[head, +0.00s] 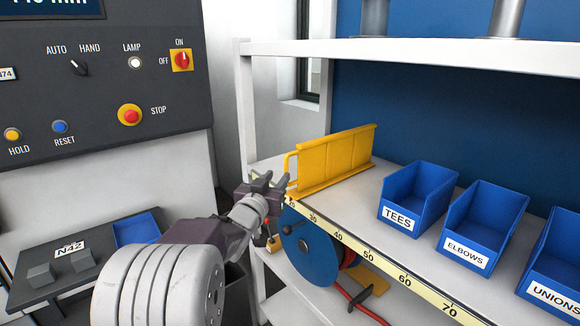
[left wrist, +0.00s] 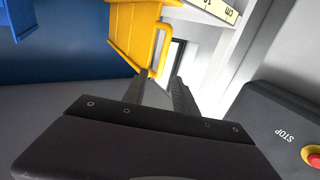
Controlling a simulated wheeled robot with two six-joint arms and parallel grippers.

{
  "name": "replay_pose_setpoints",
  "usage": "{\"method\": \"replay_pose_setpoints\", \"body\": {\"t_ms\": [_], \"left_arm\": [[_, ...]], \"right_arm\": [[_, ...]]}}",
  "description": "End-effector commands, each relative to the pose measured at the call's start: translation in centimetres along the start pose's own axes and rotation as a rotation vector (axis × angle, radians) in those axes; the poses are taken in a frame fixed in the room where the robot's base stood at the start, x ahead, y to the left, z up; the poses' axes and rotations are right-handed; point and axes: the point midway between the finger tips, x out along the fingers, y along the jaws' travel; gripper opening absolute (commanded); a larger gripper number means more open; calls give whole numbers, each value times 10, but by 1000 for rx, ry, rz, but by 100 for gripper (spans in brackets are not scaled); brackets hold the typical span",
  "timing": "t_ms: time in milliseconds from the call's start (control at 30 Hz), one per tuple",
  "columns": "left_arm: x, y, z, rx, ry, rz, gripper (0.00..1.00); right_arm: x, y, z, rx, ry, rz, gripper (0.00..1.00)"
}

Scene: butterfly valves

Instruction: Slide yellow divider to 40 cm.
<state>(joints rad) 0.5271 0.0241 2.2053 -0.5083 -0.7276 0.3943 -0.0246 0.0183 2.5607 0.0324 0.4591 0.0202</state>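The yellow divider (head: 335,158) stands upright on the white shelf board, with its front end by the partly hidden low end of the scale, left of the 30 mark. A cm scale strip (head: 352,244) runs along the shelf's front edge; the 40 mark is to the right of the divider. The divider's looped handle (head: 289,168) faces the front. My left gripper (head: 269,179) is at the handle, its fingers apart. In the left wrist view, the handle (left wrist: 157,62) shows at the gap between the open fingers (left wrist: 157,84); contact cannot be told. My right gripper is not in view.
Blue bins labelled TEES (head: 416,197), ELBOWS (head: 484,225) and UNIONS (head: 556,265) stand on the shelf at right. A blue hose reel (head: 308,247) sits below. A shelf post (head: 246,110) and a control panel (head: 100,85) are at left. Board right of the divider is clear up to TEES.

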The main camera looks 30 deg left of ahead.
Motion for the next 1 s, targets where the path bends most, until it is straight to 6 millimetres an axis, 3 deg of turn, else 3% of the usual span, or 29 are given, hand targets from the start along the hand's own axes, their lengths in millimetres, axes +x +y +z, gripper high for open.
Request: {"method": "replay_pose_setpoints", "body": {"t_ms": [400,533,767,800,900,1000], "left_arm": [[76,1,0,-1,-4,1,34],[87,1,0,-1,-2,1,34],[88,1,1,-1,-3,1,34],[88,1,1,-1,-3,1,31],[88,1,1,-1,-3,1,3],[88,1,1,-1,-2,1,0]], "right_arm": [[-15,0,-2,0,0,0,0],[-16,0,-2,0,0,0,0],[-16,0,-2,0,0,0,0],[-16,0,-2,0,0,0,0],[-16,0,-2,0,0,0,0],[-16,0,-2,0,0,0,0]]}}
